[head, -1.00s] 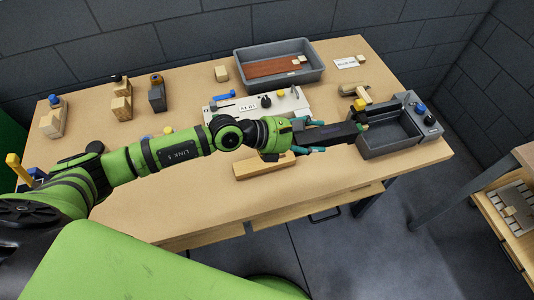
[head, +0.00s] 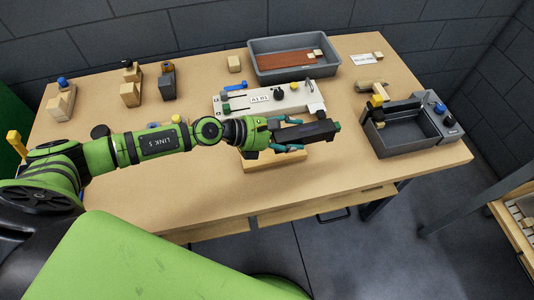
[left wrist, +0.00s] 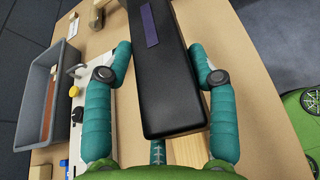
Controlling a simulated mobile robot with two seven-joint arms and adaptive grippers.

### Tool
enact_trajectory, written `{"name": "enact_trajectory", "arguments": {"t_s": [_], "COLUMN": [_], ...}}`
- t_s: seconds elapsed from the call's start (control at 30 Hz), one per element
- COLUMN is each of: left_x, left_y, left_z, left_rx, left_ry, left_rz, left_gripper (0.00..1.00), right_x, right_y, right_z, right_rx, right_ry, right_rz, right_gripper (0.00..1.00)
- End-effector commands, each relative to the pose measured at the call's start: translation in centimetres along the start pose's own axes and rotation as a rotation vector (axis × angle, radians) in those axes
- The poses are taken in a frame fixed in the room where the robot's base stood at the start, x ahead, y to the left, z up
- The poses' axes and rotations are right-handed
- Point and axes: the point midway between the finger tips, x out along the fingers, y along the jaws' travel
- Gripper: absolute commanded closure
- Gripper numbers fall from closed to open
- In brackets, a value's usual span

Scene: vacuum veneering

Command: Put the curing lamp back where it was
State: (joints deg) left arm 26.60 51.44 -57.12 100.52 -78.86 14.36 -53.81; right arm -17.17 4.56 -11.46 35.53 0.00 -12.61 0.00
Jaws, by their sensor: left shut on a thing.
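The curing lamp looks like a long black bar (head: 318,131) with a green end in the head view. It fills the middle of the left wrist view (left wrist: 165,85), with a purple strip on its face. My left gripper (head: 289,134) is shut on it, one teal finger on each side. The lamp is held roughly level over the table, its green end pointing right. A pale wooden block (head: 262,163) lies below the gripper, partly hidden by it. The gap between lamp and block cannot be told. My right gripper is not in view.
A grey box (head: 381,145) with knobs stands to the right of the lamp. A white panel (head: 290,100) lies behind it, and a grey tray (head: 256,67) with a brown sheet stands at the back. Several small blocks stand back left. The front left of the table is clear.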

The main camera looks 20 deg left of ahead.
Motion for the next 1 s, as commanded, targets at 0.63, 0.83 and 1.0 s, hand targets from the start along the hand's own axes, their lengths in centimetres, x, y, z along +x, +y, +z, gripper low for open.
{"name": "enact_trajectory", "arguments": {"t_s": [0.63,0.83,1.0], "left_x": [-2.8,-2.5,-2.5], "left_y": [3.1,3.1,3.1], "left_z": [-8.3,-9.1,-9.2], "left_rx": [-0.005,0.0,0.001], "left_ry": [-0.004,-0.003,-0.003], "left_rz": [0.001,-0.001,0.0], "left_gripper": [0.88,0.88,0.88], "right_x": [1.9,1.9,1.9], "right_y": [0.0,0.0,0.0], "right_z": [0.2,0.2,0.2], "right_rx": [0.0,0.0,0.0], "right_ry": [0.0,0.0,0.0], "right_rz": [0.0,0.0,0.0], "right_gripper": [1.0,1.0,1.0]}}
